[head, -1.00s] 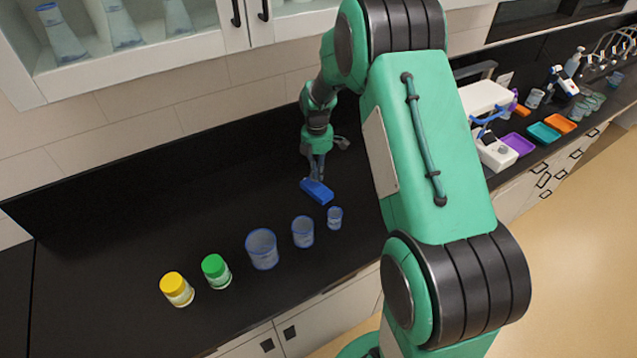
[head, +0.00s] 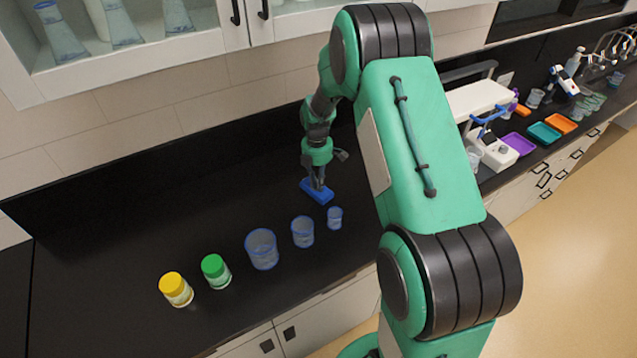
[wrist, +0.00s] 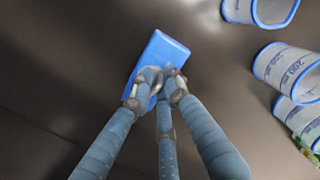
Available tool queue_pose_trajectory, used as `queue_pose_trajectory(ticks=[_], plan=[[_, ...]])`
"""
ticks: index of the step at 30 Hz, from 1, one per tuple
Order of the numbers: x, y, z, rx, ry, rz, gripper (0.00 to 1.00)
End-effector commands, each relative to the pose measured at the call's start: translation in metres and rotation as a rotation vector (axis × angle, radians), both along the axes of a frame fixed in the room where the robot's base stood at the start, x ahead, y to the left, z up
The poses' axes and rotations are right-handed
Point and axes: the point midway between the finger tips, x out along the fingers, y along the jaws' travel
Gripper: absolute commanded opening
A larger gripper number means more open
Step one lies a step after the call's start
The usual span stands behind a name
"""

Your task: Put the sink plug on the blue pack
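The blue pack (head: 317,191) lies flat on the black counter. It also shows in the wrist view (wrist: 160,50), partly covered by my fingers. My gripper (head: 318,184) points down over the pack, and its fingertips (wrist: 157,80) are drawn close together above its middle. A small greyish rounded piece (wrist: 150,73) shows between the fingertips; it looks like the sink plug, mostly hidden by the fingers. I cannot tell whether it touches the pack.
Three clear beakers, large (head: 262,249), medium (head: 302,232) and small (head: 334,218), stand in front of the pack. A green-capped jar (head: 216,271) and a yellow-capped jar (head: 176,289) stand further left. The counter left of the pack is clear.

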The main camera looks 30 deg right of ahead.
Motion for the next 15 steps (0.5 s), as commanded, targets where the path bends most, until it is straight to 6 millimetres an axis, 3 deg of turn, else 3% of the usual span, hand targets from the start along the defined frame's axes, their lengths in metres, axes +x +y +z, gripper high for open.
queue_pose_trajectory(ticks=[15], plan=[[0.0004, 0.0001, 0.0054, 0.000, -0.001, 0.000, 0.26]])
